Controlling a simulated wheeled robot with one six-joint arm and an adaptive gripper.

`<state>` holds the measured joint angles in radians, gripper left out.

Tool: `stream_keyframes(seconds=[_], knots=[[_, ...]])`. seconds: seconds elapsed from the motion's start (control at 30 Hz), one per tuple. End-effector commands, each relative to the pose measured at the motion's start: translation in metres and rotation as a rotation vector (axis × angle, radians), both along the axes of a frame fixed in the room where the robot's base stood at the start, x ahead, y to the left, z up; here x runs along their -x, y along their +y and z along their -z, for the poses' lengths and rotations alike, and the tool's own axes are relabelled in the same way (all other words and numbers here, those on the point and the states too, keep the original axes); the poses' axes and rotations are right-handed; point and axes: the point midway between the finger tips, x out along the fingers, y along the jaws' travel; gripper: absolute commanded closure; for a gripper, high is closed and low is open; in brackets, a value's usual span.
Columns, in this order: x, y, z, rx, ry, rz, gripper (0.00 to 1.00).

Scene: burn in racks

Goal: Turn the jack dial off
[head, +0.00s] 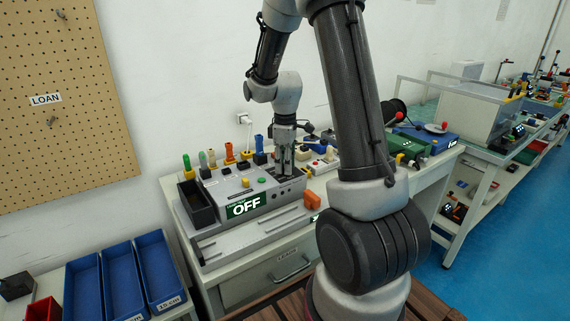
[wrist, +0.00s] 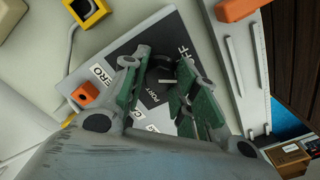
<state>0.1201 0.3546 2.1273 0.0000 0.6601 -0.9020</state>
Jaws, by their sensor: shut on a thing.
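My gripper (head: 285,170) reaches down onto the right part of a grey console (head: 225,185) on the bench. In the wrist view my gripper (wrist: 158,70) is shut on the dark jack dial (wrist: 161,74), one finger on each side of it. A pale bar shows at the dial between the fingers. The fingers cover part of the lettering and of the dial, so the setting cannot be read surely. In the head view a green display (head: 247,206) on the console reads OFF.
Several coloured-handled tools stand behind the console. An orange block (head: 312,200) sits at its front right and a black bin (head: 197,203) at its left. Blue trays (head: 122,280) lie at lower left. A green case (head: 406,146) stands at right.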

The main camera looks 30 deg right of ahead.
Motion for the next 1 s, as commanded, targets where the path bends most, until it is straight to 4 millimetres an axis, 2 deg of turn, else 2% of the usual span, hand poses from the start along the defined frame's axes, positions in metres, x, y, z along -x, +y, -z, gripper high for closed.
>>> stream_keyframes(seconds=[0.5, 1.0], knots=[[-0.0013, -0.0006, -0.0007, 0.000, -0.002, -0.423, 0.95], [-0.0017, -0.0007, -0.0008, 0.001, -0.003, -0.574, 0.95]])
